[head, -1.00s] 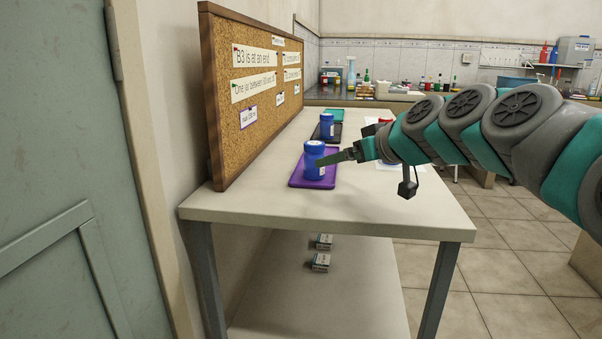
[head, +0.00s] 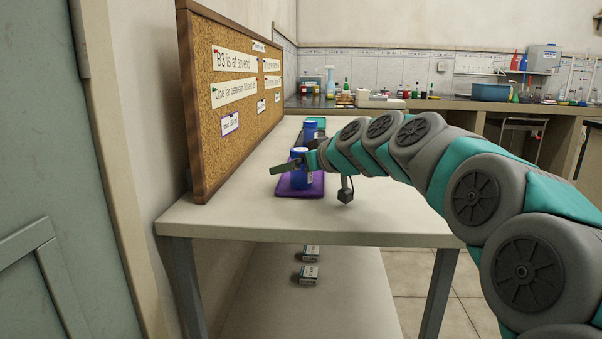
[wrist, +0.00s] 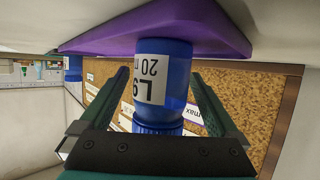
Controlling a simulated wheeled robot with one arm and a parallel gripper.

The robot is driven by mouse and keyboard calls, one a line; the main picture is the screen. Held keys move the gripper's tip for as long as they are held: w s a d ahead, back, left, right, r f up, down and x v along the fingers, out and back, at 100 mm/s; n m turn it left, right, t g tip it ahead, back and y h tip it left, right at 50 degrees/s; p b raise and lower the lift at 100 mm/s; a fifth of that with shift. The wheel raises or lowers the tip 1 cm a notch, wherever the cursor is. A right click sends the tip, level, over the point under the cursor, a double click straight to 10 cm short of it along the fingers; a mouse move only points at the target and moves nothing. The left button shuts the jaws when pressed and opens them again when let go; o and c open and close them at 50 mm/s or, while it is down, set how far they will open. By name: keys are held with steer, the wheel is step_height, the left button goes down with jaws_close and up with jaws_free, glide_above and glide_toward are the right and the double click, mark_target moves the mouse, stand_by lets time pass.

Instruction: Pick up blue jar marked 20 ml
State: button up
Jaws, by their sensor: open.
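A blue jar (head: 299,170) stands upright on a purple mat (head: 284,190) on the white table. In the wrist view the picture is upside down, and the jar (wrist: 178,92) shows a white label with "20 m" and "L9" or similar; the rest of the label is out of sight. My gripper (head: 290,165) is open at the jar's height. In the wrist view its two fingers (wrist: 157,98) lie on either side of the jar, with visible gaps, so it is not gripped. The purple mat also shows in the wrist view (wrist: 225,22).
Another blue jar (head: 310,131) stands farther back near a green mat (head: 318,120). A corkboard (head: 236,110) with notes runs along the table's left side. Small boxes (head: 308,274) lie on the lower shelf. The table front (head: 300,222) is clear.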

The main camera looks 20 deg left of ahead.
steer(key=shift+w+a+f, duration=0.1)
steer(key=shift+a, duration=0.1)
steer(key=c, duration=1.4)
steer(key=shift+c, duration=0.2)
